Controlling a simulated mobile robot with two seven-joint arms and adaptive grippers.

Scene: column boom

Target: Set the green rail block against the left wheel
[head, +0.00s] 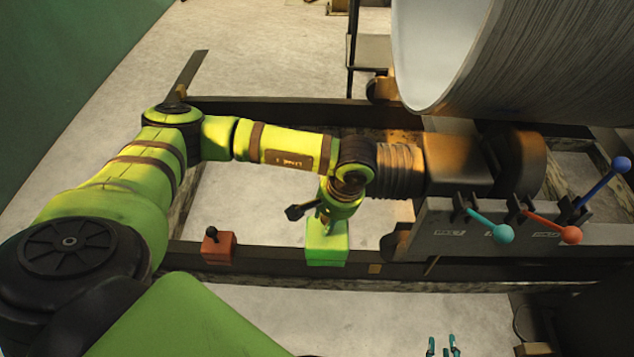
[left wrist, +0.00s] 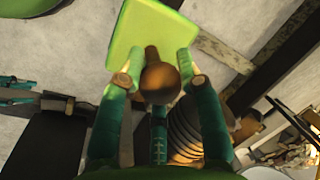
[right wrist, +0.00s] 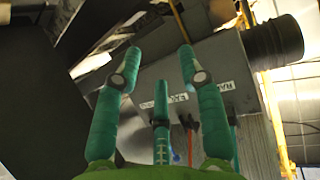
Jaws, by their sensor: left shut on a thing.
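The green rail block (head: 326,246) is at the front rail (head: 285,255), to the right of the red block. I cannot tell whether it rests on the rail or hangs just above it. My left gripper (head: 328,207) is above it, shut on its knob; the left wrist view shows the knob (left wrist: 160,82) between the fingers, with the block's green face (left wrist: 140,35) beyond. A dark brown wheel (head: 394,243) is at the rail to the right of the block, with a gap between them. My right gripper (head: 445,348) is open and empty at the bottom edge.
A red block (head: 218,248) with a black knob sits on the front rail at left. A grey panel (head: 450,238) with teal, orange and blue levers stands at right. A large drum (head: 520,60) is behind. The rail between red and green blocks is clear.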

